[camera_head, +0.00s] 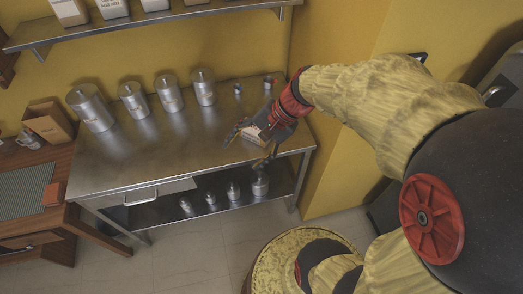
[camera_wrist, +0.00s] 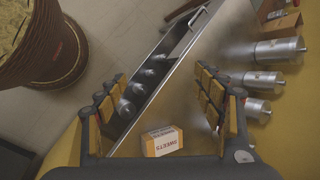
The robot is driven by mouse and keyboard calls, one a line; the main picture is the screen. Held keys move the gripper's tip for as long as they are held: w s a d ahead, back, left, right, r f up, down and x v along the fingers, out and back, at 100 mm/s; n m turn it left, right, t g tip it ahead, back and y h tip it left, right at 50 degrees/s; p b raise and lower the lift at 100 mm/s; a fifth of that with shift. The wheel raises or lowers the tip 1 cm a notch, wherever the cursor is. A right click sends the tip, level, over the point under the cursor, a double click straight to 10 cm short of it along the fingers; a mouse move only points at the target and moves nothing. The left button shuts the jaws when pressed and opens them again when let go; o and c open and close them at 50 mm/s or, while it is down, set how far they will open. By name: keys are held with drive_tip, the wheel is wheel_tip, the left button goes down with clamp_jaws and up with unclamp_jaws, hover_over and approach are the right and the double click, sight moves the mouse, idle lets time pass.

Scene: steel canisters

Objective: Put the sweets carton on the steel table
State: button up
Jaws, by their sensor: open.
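The sweets carton (camera_head: 253,136) is a small white and orange box at the right front part of the steel table (camera_head: 150,150). In the wrist view the carton (camera_wrist: 162,141) shows its printed faces low in the picture, between the bases of my fingers. My gripper (camera_head: 250,147) is open over the table's front right, with a finger to either side of the carton. The fingers also show spread in the wrist view (camera_wrist: 161,82). The carton appears to rest on the tabletop, but its contact with the surface is partly hidden.
Several steel canisters (camera_head: 168,93) stand along the back of the table, with two tiny ones (camera_head: 238,89) at the back right. Smaller canisters (camera_head: 233,190) stand on the lower shelf. A wooden table (camera_head: 35,205) adjoins on the left. The middle tabletop is clear.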

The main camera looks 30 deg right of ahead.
drive_tip(key=s+r+n+t+h, duration=0.2)
drive_tip(key=s+r+n+h, duration=0.4)
drive_tip(key=s+r+n, duration=0.2)
wheel_tip(320, 180, up, 2)
drive_tip(key=n, duration=0.3)
drive_tip(key=shift+s+n+t, duration=0.3)
drive_tip(key=shift+s+t, duration=0.05)
drive_tip(key=shift+t, duration=0.05)
